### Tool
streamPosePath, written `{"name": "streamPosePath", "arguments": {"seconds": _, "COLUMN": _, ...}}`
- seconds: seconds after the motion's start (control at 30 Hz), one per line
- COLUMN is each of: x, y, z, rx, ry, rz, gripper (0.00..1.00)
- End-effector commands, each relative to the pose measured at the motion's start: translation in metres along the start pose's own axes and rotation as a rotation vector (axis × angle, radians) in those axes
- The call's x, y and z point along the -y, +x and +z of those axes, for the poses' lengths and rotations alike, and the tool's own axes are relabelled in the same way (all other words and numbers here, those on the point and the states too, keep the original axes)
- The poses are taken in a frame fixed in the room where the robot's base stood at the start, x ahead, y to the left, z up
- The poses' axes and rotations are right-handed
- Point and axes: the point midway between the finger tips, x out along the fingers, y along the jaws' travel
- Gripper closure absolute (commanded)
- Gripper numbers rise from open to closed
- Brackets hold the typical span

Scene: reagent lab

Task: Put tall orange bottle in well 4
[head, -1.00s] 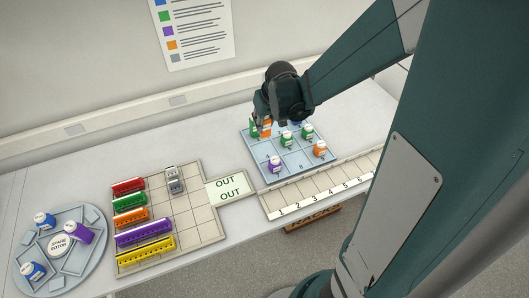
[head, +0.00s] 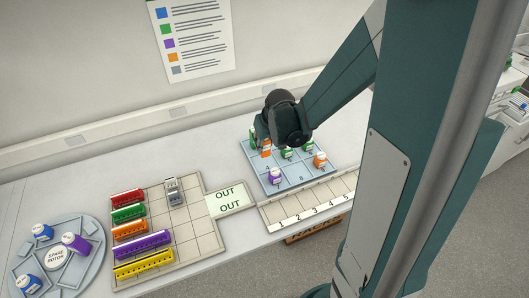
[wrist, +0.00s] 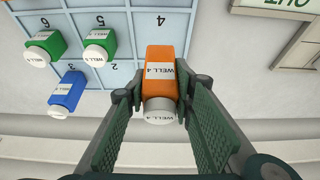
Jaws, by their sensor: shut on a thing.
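The tall orange bottle (wrist: 160,75), with a white cap and a "WELL 4" label, is between the fingers of my gripper (wrist: 158,108) in the wrist view. My gripper is shut on it. In the head view the orange bottle (head: 266,148) shows just under my gripper (head: 264,146), at the back left of the blue numbered board (head: 300,181). Well 4 (wrist: 161,20) appears empty beyond the bottle's base in the wrist view. The bottle covers the corner cell beside wells 2 and 4. I cannot tell whether its base touches the board.
Green bottles (wrist: 100,45) (wrist: 45,47) and a blue bottle (wrist: 67,92) stand close by on the board. A purple bottle (head: 275,176) and a shorter orange one (head: 320,160) stand at its front. A numbered strip (head: 305,205) lies before it; a tray of racks (head: 185,225) is left.

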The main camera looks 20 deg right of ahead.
Motion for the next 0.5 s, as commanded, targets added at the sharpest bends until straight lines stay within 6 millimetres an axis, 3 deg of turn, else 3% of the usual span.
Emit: {"name": "streamPosePath", "arguments": {"seconds": 0.5, "x": 0.0, "y": 0.0081, "z": 0.0033, "rx": 0.0, "ry": 0.0, "rz": 0.0, "gripper": 0.87}}
